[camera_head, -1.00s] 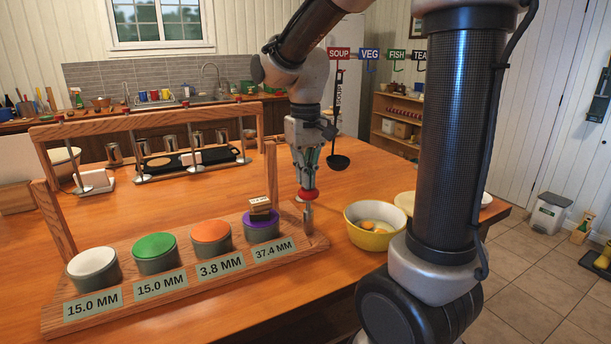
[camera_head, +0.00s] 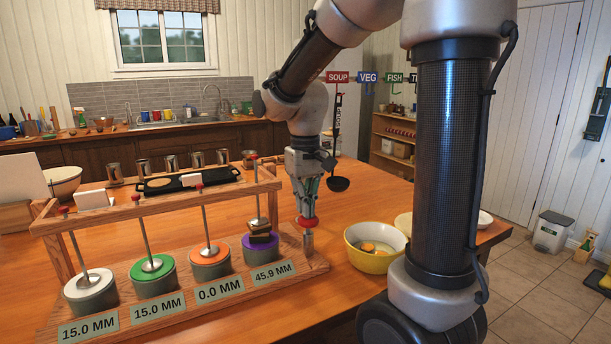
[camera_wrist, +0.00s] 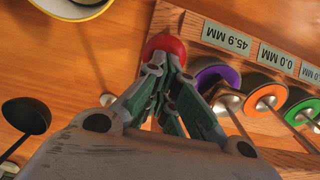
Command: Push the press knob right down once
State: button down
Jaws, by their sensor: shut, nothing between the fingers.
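The red press knob (camera_head: 308,222) sits on a short silver post at the right end of the wooden gauge base (camera_head: 318,266). My gripper (camera_head: 307,211) is shut and empty, pointing down with its fingertips at the top of the knob, seemingly in contact. In the wrist view the knob (camera_wrist: 165,44) shows just past the closed fingertips, partly covered by them. A little of the post shows below the knob. A wooden crossbar (camera_head: 160,203) carries rods whose ends rest on the cups or what is on them. Displays read 15.0, 15.0, 0.0 and 45.9 MM.
White, green (camera_head: 153,268), orange (camera_head: 209,255) and purple (camera_head: 260,243) topped cups line the base, with small wooden blocks on the purple one. A yellow bowl (camera_head: 372,262) stands close right of the knob. A black ladle (camera_head: 338,184) hangs behind.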

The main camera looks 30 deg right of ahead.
notch_tip(320, 180, up, 13)
jog(key=shift+r, duration=0.15)
dwell(0.9)
jog(key=s+d+f+t, duration=0.2)
jog(key=s+f, duration=0.1)
jog(key=s, duration=0.5)
jog(key=s+d+f+t, duration=0.2)
jog(key=s+f, duration=0.2)
jog(key=s, duration=0.5)
jog(key=shift+s+f, duration=0.15)
jog(key=shift+f, duration=0.1)
dwell(0.8)
